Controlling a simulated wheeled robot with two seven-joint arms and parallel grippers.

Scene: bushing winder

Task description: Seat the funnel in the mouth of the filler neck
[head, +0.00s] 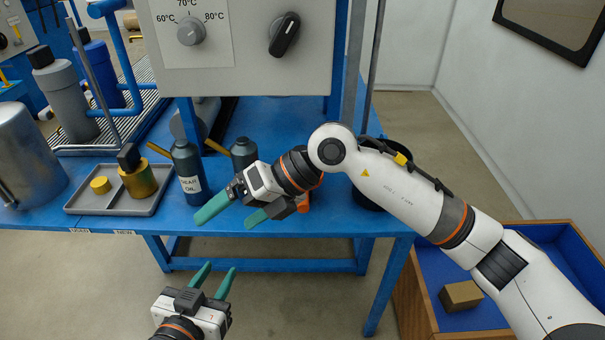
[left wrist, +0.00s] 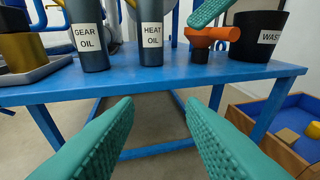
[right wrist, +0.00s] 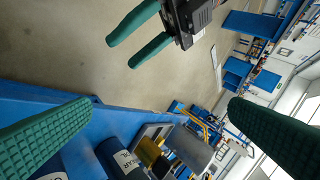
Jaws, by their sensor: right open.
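An orange part (head: 303,200) on the table is mostly hidden by my right gripper. In the left wrist view, the orange part (left wrist: 222,34) has a sideways arm and a short black stub (left wrist: 200,56) below it. My right gripper (head: 232,213) is open and empty, over the table's front edge in front of the bottles. One of its fingers shows above the orange part in the left wrist view. My left gripper (head: 213,279) is open and empty, lower, in front of the table.
The gear oil bottle (head: 187,172) and heat oil bottle (left wrist: 151,33) stand near the front edge. A black waste bin (left wrist: 262,25) is beside the orange part. A grey tray (head: 115,204) holds brass pieces. A control panel (head: 240,70) stands above. A blue-lined crate (head: 425,285) is right.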

